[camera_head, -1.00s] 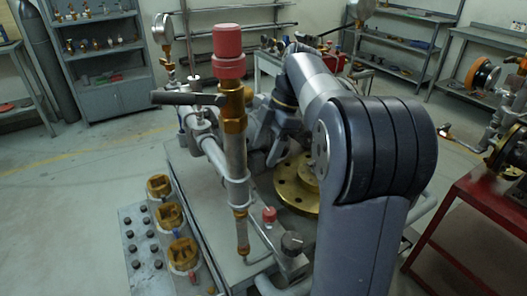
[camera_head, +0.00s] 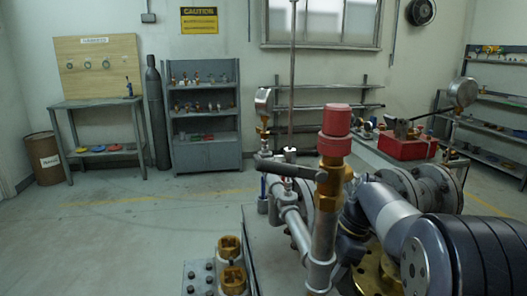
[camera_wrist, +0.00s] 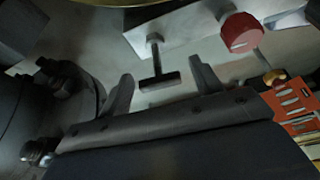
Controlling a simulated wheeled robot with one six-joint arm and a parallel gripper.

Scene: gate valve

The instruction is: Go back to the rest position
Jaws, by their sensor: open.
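My gripper (camera_wrist: 163,84) shows in the wrist view with its two fingers apart and nothing between them. A black T-shaped handle (camera_wrist: 157,72) lies beyond the gap between the fingers; I cannot tell how far off. A red round knob (camera_wrist: 240,32) is up and right of the right finger. In the head view my arm reaches in from the lower right, and its end is mostly hidden behind the upright pipe (camera_head: 325,215) with a red cap (camera_head: 336,120). A brass flange (camera_head: 372,275) is partly hidden by my arm.
A dark lever (camera_head: 290,168) sticks out left from the pipe. Brass fittings (camera_head: 230,262) stand at the bench's front left. A red toolbox (camera_head: 402,147) is behind, and a grey shelf unit (camera_head: 204,115) stands at the wall. The floor at left is clear.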

